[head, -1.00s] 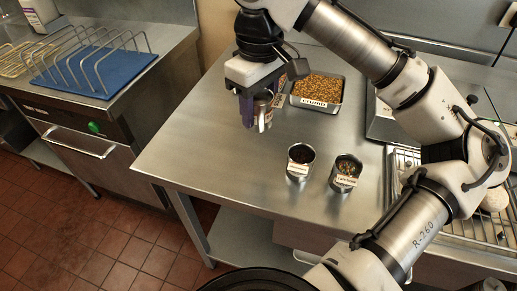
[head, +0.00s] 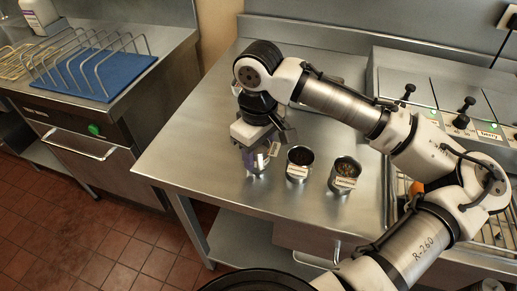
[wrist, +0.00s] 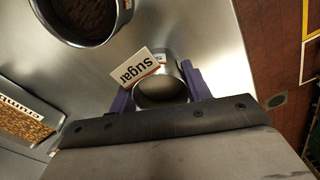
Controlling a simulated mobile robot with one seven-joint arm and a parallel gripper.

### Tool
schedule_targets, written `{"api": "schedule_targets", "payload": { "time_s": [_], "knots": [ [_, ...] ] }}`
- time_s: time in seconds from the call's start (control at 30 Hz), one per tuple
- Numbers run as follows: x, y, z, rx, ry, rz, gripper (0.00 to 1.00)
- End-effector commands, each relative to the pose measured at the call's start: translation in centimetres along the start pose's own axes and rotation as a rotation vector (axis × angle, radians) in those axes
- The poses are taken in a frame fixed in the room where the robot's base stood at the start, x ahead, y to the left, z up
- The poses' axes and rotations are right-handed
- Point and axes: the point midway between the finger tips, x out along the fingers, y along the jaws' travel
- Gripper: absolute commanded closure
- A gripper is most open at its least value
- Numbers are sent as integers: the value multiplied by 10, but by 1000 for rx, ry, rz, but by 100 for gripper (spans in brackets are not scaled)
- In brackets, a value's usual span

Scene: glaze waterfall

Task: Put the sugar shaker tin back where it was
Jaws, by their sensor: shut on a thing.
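The sugar shaker tin (wrist: 162,82) is a small metal cylinder with a white "Sugar" label (wrist: 138,68), clear in the wrist view. My gripper (head: 256,160) is shut on it, with a purple finger on either side. In the head view only part of the tin (head: 259,168) shows below the gripper. It is left of a tin with dark contents (head: 300,163), and a tin with mixed-colour contents (head: 345,174) stands further right. I cannot tell whether the held tin touches the steel table (head: 215,150).
The crumb tray (wrist: 28,118) shows at the left of the wrist view; my arm hides it in the head view. A lidded steel unit with black knobs (head: 468,103) stands at the back right. The table's front and left are clear.

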Motion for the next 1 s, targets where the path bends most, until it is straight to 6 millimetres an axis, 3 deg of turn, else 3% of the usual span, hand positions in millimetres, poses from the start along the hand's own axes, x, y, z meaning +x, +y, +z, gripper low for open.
{"api": "schedule_targets", "payload": {
  "time_s": [0.13,0.17,0.3,0.7,1.0],
  "knots": [
    [4,0,0,0,1,-1,78],
    [3,0,0,0,0,-1,49],
    [2,0,0,0,0,0,31],
    [-5,0,0,0,1,2,30],
    [-63,0,-1,-1,2,2,30]
  ]
}}
